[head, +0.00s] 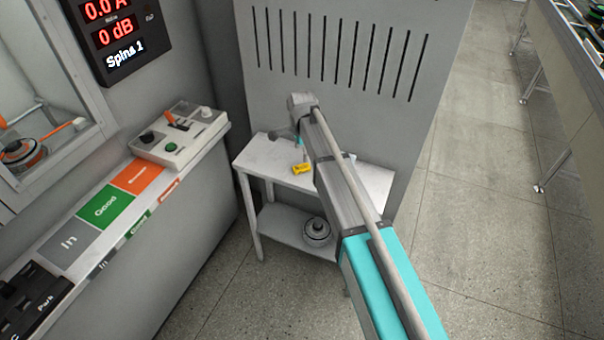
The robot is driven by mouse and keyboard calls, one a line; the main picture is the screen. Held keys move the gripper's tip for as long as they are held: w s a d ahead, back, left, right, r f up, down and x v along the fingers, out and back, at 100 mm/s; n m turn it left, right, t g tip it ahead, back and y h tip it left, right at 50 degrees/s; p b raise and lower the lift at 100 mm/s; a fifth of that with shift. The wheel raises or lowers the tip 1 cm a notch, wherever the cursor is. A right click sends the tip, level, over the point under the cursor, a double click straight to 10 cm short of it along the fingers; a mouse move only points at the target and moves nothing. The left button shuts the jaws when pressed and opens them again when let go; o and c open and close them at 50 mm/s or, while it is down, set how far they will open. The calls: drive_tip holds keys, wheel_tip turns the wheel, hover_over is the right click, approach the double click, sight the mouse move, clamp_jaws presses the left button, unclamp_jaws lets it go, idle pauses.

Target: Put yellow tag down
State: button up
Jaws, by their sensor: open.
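The yellow tag (302,168) lies at the top of a small white side table (270,157), close to the middle of its surface. It appears to rest on the tabletop. My gripper (300,154) is just above the tag, small in view and partly hidden by my own arm. It is open, and I cannot tell whether a finger still touches the tag.
A round metal motor (317,232) sits on the table's lower shelf. A grey slotted cabinet (345,60) stands right behind the table. At left is a counter with grey, green (104,207) and orange (137,176) fields and a control box (180,135).

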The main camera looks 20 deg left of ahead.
sight(301, 167)
drive_tip(key=shift+f+b, duration=0.55)
drive_tip(key=shift+f, duration=0.3)
drive_tip(key=shift+w+a+f+b, duration=0.1)
drive_tip(key=shift+w+f+b, duration=0.05)
drive_tip(key=shift+f+b, duration=2.45)
drive_tip(key=c, duration=1.1)
drive_tip(key=shift+o, duration=0.2)
drive_tip(key=shift+r, duration=0.15)
